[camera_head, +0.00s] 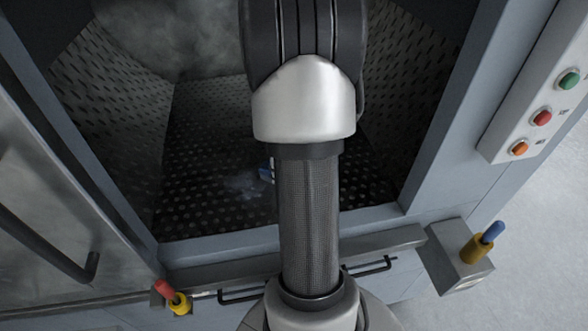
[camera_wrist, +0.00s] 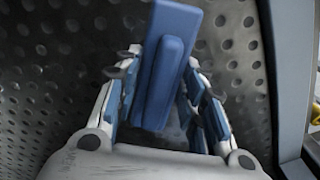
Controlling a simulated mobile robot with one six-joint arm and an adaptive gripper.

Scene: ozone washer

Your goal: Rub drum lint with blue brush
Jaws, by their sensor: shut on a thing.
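My gripper (camera_wrist: 160,75) is shut on the blue brush (camera_wrist: 172,25), which sticks up between the fingers in the wrist view. The brush is a flat blue block with a raised blue bar; its bristles are not visible. The gripper is inside the perforated drum, and holes show close behind it. In the head view my arm hides most of the gripper; only a small blue and white bit (camera_head: 266,172) shows left of the arm. Pale grey lint (camera_head: 243,186) lies on the drum floor (camera_head: 205,215) near it. A larger grey hazy patch (camera_head: 170,35) covers the back wall. Contact between brush and drum cannot be told.
The drum opening has a grey-blue frame (camera_head: 440,135) on the right and a metal door (camera_head: 45,165) at left. A button panel (camera_head: 535,105) is at right.

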